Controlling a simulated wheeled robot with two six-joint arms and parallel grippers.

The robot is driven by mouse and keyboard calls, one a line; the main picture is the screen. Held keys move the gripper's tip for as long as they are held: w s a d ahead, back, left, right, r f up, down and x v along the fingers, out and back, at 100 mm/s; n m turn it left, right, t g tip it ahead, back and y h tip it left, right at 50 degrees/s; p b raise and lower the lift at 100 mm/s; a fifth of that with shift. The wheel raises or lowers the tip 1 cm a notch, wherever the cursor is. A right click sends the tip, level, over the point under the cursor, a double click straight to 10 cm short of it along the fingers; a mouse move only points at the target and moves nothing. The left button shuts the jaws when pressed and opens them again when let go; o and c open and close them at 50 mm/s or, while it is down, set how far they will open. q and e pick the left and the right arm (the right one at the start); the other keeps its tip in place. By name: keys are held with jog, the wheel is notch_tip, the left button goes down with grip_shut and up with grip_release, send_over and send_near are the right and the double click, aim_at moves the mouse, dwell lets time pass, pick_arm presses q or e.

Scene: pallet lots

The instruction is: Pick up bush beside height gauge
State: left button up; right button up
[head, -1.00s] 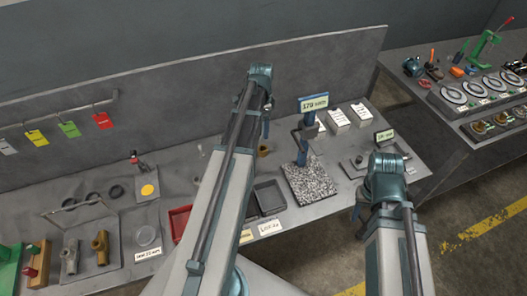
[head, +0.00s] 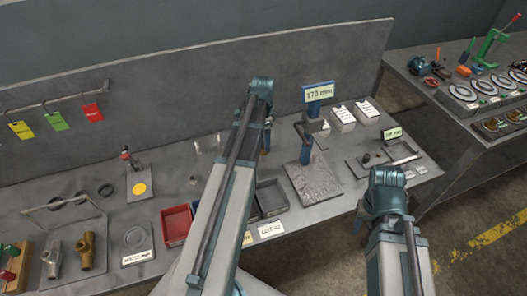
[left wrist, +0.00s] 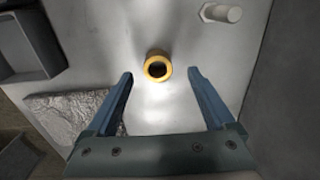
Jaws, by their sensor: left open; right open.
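The bush (left wrist: 158,67) is a small bronze-yellow ring standing on the grey bench in the left wrist view, its bore facing up. My left gripper (left wrist: 160,76) is open, its two blue fingers apart on either side below the bush, with nothing between them held. The height gauge (head: 306,140) is a blue post with a "170 mm" display, standing on a speckled granite plate (head: 314,180). That plate shows at lower left in the left wrist view. My right gripper (head: 366,212) is open near the bench's front right, its fingers mostly hidden.
Red (head: 176,224) and dark (head: 270,197) bins sit left of the granite plate. White blocks (head: 342,118) stand behind right. A pale cylinder (left wrist: 222,13) lies beyond the bush. The bench back wall (head: 170,90) rises behind. A second bench stands at right.

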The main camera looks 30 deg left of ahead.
pick_arm(q)
notch_tip(320, 180, down, 5)
jog(key=b, duration=0.4)
jog(key=shift+s+d+r, duration=0.1)
jog(key=shift+d+r, duration=0.05)
jog(key=shift+r, duration=0.05)
jog(key=shift+r, duration=0.1)
grip_shut()
